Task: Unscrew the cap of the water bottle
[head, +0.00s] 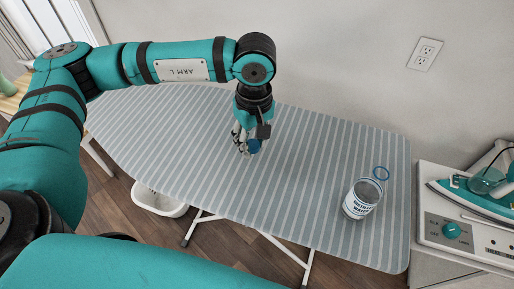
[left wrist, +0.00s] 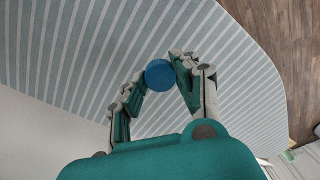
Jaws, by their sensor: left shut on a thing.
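The water bottle (head: 361,199), clear with a white and blue label, stands on the striped ironing board (head: 310,160) toward its right end. A blue ring (head: 381,172) shows at the bottle's upper end, with no cap visible on it. My left gripper (head: 250,148) is over the middle of the board, well to the left of the bottle. It is shut on the blue cap (left wrist: 160,75), which sits between the fingertips in the left wrist view. The cap is small and partly covered by the fingers in the head view. My right gripper is not in view.
A teal iron (head: 480,190) rests on a white steam station (head: 470,235) to the right of the board. A white basin (head: 158,202) is on the floor below the board. The board is bare between the gripper and the bottle. A wall with an outlet (head: 425,54) stands behind.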

